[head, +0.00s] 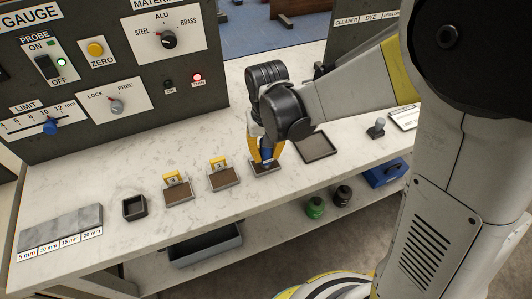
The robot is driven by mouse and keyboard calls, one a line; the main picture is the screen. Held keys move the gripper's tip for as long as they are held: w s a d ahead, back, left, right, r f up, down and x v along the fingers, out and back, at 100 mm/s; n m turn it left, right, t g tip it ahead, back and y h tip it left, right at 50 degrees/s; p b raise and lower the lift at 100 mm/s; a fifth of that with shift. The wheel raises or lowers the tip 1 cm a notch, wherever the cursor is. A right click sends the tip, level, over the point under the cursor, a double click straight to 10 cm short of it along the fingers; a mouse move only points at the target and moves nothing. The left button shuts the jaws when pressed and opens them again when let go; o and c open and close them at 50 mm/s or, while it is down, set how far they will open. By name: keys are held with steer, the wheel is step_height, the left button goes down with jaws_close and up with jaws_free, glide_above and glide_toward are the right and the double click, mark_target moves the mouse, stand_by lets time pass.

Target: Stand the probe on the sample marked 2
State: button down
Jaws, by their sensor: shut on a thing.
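My gripper (266,153) points down over the rightmost of three dark sample pads (262,171) on the counter. It is shut on a blue probe (267,157), which is mostly hidden between the yellow fingers. The probe's lower end appears at or just above that pad; I cannot tell whether they touch. That pad's number mark is hidden behind my gripper. The middle sample (224,180) has a yellow marker that appears to read 1. The left sample (179,195) has a marker that looks like 3.
An empty dark tray (317,147) lies right of my gripper. A small square cup (134,208) and gauge blocks (60,228) stand left. The gauge panel (110,75) rises behind, with a red light (197,77) lit. Bottles (315,207) and a blue box (385,172) are below.

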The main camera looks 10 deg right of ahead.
stand_by(0.5)
steer(key=shift+r+p, duration=2.7)
steer(key=shift+r, duration=0.8)
stand_by(0.3)
